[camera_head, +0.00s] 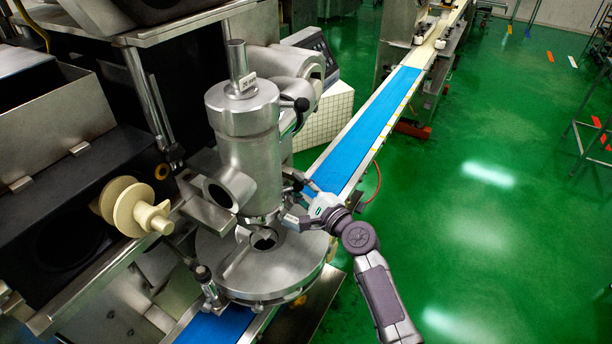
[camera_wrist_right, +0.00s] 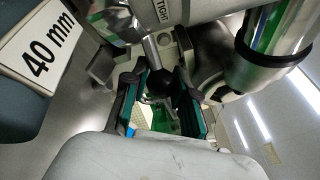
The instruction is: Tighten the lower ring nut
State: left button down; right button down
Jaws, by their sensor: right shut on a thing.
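The lower ring nut is mostly hidden in the head view, around the bottom of the upright steel cylinder (camera_head: 248,150). In the wrist view, a metal ring part (camera_wrist_right: 178,12) marked "TIGHT" shows at the top. A short rod with a dark ball knob (camera_wrist_right: 160,82) reaches down from beside it. My right gripper (camera_wrist_right: 160,100) has its teal-padded fingers on both sides of this knob and is shut on it. In the head view my right gripper (camera_head: 292,207) is at the cylinder's lower right, above the round steel plate; its fingertips are hard to make out. My left gripper is not in view.
A round steel plate (camera_head: 300,282) lies below the cylinder. A blue conveyor belt (camera_head: 370,125) runs to the back right. A cream spool part (camera_head: 130,207) sticks out at left. Green floor (camera_head: 500,240) is clear at right.

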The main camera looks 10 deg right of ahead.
jog(key=shift+s+m+h, duration=0.15)
jog(key=shift+m+h, duration=0.15)
jog(key=c, duration=0.9)
grip_release()
jog(key=shift+s, duration=0.1)
jog(key=shift+v, duration=3.95)
jog(key=shift+c, duration=0.4)
